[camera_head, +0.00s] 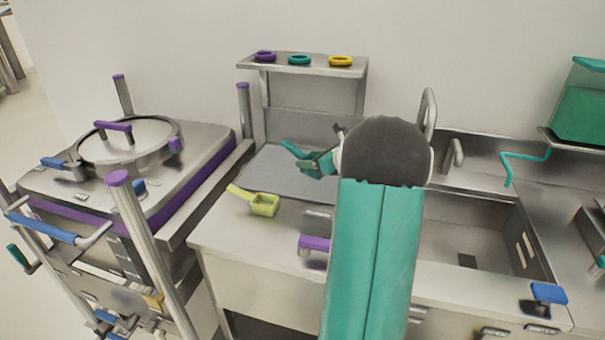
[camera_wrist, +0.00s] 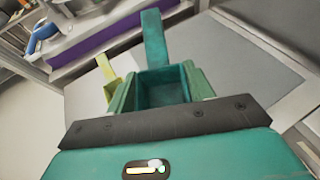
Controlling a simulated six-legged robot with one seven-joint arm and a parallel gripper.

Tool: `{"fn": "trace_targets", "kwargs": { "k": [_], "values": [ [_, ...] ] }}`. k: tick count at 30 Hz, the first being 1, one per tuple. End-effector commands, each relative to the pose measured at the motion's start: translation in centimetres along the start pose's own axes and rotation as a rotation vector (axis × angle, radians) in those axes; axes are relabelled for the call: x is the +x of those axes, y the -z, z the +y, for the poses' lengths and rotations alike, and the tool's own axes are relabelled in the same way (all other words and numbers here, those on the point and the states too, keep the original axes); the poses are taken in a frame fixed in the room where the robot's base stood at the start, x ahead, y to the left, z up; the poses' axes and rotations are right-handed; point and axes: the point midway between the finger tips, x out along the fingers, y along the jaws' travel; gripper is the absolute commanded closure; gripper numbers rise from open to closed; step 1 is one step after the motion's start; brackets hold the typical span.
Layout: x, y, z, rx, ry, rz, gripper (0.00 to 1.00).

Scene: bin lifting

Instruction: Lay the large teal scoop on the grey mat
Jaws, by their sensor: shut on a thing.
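The large teal scoop (camera_wrist: 153,42) is between the jaws of my gripper (camera_wrist: 160,84) in the wrist view. The jaws are shut on its box-shaped cup, and its handle points away from me. In the head view the scoop's handle (camera_head: 293,149) sticks out to the upper left of my gripper (camera_head: 316,164). The grey mat (camera_head: 282,180) lies on the counter below, and also shows in the wrist view (camera_wrist: 222,52). The scoop appears over the mat; I cannot tell whether it touches it. My arm hides the mat's right part.
A yellow-green scoop (camera_head: 263,204) lies at the mat's front edge. A shelf (camera_head: 318,69) with purple, teal and yellow rings stands behind. A sink (camera_head: 470,235) is right of my arm, and a lidded, purple-trimmed cooker (camera_head: 200,150) stands left.

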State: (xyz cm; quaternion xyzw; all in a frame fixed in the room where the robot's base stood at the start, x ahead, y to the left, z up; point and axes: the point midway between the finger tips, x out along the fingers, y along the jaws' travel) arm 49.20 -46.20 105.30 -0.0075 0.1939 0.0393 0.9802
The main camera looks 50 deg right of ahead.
Motion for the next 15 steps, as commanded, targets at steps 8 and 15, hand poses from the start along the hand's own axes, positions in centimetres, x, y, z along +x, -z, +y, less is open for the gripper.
{"fn": "trace_targets", "kwargs": {
  "k": [8,15],
  "values": [
    [5.5,2.5,-3.0,0.003,-0.006,0.001,0.71],
    [7.7,3.8,-4.2,-0.002,-0.006,-0.001,0.71]
  ]
}}
